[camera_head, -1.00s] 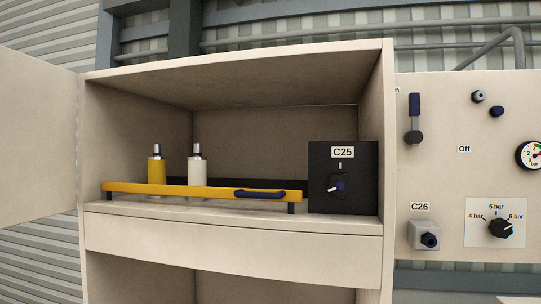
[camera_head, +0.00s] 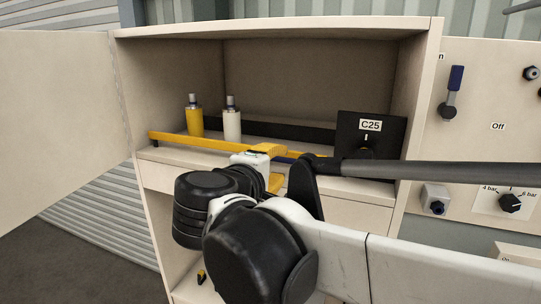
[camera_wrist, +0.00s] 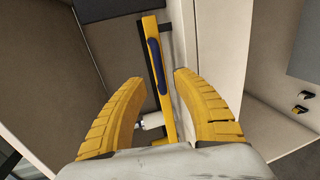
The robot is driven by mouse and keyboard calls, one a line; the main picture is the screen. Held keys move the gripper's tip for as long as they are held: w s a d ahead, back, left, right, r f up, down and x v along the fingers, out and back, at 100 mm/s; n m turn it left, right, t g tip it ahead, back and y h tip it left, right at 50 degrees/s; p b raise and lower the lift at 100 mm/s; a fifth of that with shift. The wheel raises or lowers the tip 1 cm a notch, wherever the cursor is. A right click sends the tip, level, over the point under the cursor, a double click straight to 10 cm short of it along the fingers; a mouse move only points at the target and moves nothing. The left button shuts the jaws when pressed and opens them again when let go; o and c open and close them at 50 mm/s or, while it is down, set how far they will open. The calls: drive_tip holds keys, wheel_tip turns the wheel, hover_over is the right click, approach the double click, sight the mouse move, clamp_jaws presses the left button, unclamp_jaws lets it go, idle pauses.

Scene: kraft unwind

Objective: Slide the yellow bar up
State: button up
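The yellow bar (camera_head: 190,140) runs across the front of the cabinet shelf, low before the bottles. In the wrist view the bar (camera_wrist: 168,122) runs lengthwise between my fingers, with a dark blue handle (camera_wrist: 154,62) on it. My gripper (camera_wrist: 160,77) is open, one yellow finger on each side of the bar and handle, with visible gaps. In the head view my gripper (camera_head: 268,165) is in front of the bar's right half; my arm hides the handle and part of the bar there.
A yellow bottle (camera_head: 195,121) and a white bottle (camera_head: 232,124) stand behind the bar. The black C25 box (camera_head: 392,130) is on the shelf's right. The open cabinet door (camera_head: 60,110) is at left; a control panel (camera_head: 480,90) is at right.

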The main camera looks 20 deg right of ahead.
sight(284, 160)
drive_tip(key=x, duration=0.5)
drive_tip(key=shift+w+d, duration=0.1)
drive_tip(key=shift+w, duration=0.1)
clamp_jaws()
drive_tip(key=shift+p, duration=0.3)
